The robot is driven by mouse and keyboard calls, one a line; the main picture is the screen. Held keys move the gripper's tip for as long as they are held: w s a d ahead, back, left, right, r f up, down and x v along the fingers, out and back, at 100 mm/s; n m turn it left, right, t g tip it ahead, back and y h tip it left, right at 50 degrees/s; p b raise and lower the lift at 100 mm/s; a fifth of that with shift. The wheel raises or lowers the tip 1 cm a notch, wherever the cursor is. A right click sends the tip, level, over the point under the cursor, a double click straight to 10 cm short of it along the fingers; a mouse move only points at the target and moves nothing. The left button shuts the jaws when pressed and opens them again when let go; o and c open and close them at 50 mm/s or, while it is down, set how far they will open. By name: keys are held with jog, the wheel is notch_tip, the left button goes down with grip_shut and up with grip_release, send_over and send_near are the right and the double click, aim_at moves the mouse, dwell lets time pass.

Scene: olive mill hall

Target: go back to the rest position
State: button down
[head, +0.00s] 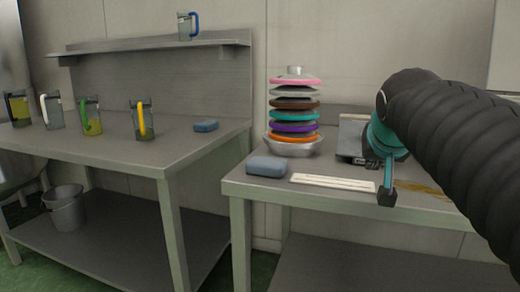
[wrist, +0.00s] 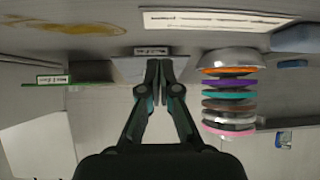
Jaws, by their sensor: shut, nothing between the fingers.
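My gripper (head: 387,192) is at the right of the head view, pointing down above the right-hand steel table (head: 250,184). Its fingers are together and hold nothing. In the wrist view the closed fingers (wrist: 160,68) show in the middle, and the picture is upside down. The stack of coloured discs (head: 295,115) stands to the left of the gripper in the head view, with clear space between them. It also shows in the wrist view (wrist: 228,106), right of the fingers. My dark ribbed arm hides the table's right part.
A blue sponge (head: 266,167), a white label strip (head: 333,183), a grey metal box (head: 352,138) and a yellowish smear (head: 424,188) are on the right-hand table. The left table (head: 100,147) holds several jugs and another sponge (head: 206,126). A bucket (head: 65,208) stands below.

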jog(key=s+a+f+n+g+y+p, duration=0.1)
jog(key=s+a+f+g+p, duration=0.1)
jog(key=s+a+f, duration=0.3)
jog(key=s+a+f+n+g+y+p, duration=0.2)
jog(key=s+a+f, duration=0.3)
jog(key=s+f, duration=0.8)
notch_tip(320, 180, down, 2)
jog(key=shift+n, duration=0.3)
jog(key=shift+a, duration=0.1)
